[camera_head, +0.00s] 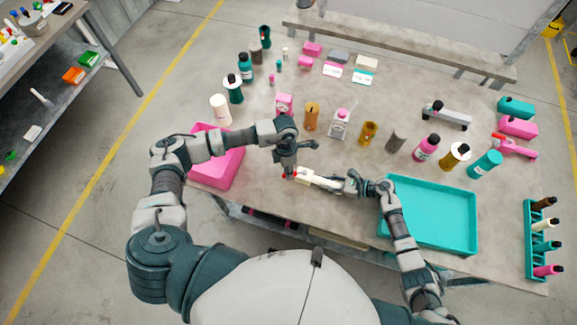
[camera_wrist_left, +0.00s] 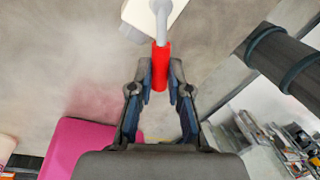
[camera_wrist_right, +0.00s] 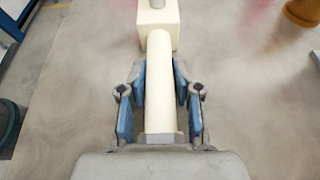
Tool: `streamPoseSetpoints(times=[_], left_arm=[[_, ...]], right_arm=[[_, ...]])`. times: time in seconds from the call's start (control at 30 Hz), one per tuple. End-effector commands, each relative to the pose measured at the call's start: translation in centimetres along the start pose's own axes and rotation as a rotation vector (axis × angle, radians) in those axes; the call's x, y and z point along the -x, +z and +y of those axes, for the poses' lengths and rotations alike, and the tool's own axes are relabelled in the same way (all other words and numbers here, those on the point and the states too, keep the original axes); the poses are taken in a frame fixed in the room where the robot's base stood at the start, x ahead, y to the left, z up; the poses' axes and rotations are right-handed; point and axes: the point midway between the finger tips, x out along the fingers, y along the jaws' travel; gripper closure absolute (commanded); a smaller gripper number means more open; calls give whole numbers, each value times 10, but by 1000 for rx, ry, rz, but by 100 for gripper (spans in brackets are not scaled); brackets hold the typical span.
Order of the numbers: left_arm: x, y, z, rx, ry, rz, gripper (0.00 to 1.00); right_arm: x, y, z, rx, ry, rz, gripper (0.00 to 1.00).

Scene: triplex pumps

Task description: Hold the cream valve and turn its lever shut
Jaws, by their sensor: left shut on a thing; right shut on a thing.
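The cream valve (camera_head: 318,181) lies near the front edge of the table, between my two grippers. Its cream block (camera_wrist_right: 158,28) and round cream pipe (camera_wrist_right: 159,85) fill the middle of the right wrist view. My right gripper (camera_wrist_right: 160,90) is shut around the pipe, one finger on each side. The valve's lever has a grey stem and a red grip (camera_wrist_left: 161,66), seen in the left wrist view with part of the cream body (camera_wrist_left: 150,18). My left gripper (camera_wrist_left: 162,80) is shut on the red grip. In the head view the left gripper (camera_head: 289,174) partly hides the lever.
A pink tray (camera_head: 216,168) stands just left of the left gripper. An empty teal tray (camera_head: 432,205) lies right of the right gripper. Bottles and small parts, such as a yellow cylinder (camera_head: 369,132), stand farther back. A teal rack (camera_head: 530,240) holds bottles at far right.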

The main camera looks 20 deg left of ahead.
Motion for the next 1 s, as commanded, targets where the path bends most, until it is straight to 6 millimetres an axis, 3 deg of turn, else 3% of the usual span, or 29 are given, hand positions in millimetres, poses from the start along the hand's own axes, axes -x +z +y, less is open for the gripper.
streamPoseSetpoints(times=[1.0], left_arm=[[-9,18,-43,867,3,-176,100]], right_arm=[[-2,1,3,1,9,-3,100]])
